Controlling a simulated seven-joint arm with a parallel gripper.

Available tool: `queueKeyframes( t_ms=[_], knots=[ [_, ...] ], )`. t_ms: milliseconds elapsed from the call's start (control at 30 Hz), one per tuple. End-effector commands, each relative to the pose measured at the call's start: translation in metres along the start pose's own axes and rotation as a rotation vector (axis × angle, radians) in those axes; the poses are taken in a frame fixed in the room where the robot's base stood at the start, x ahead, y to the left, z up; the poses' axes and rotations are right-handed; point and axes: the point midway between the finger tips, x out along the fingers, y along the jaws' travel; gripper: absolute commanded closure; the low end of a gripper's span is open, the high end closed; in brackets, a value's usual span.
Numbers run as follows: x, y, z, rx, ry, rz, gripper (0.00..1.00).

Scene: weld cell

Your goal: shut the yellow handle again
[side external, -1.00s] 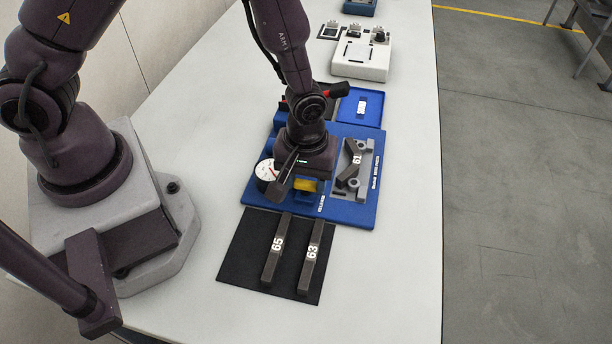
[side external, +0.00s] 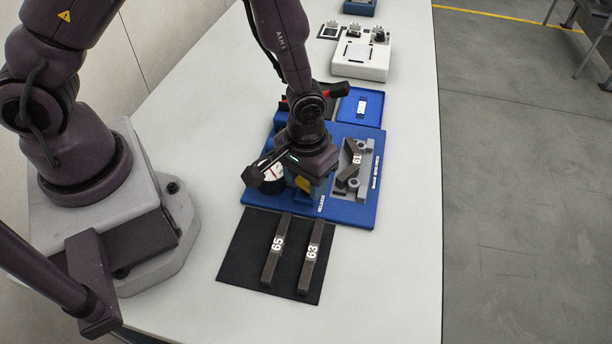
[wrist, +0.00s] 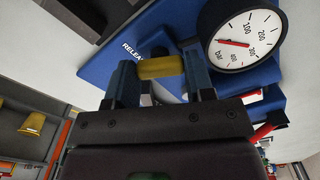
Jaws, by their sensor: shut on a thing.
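The yellow handle (wrist: 161,67) lies crosswise between my two fingers in the wrist view. My gripper (wrist: 160,80) is shut on it, one finger at each end. The handle belongs to the blue fixture (side external: 352,212), whose printed label by the handle is only partly readable in the wrist view. The round gauge (wrist: 244,42) sits beside the handle, its red needle pointing left on the dial.
A grey clamp nest with part 61 (side external: 353,168) is on the fixture's right. Bars 65 (side external: 276,255) and 63 (side external: 311,262) lie on a black mat (side external: 240,255) in front. A blue tray (side external: 373,105) and a white box (side external: 362,61) stand behind. The table's right side is clear.

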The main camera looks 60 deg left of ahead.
Motion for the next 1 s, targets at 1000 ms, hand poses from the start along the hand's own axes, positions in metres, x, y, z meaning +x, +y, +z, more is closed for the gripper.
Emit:
queueKeyframes(
  t_ms=[1000],
  knots=[
    [-0.0012, -0.0001, 0.0000, 0.925, -0.001, -0.001, 0.75]
  ],
)
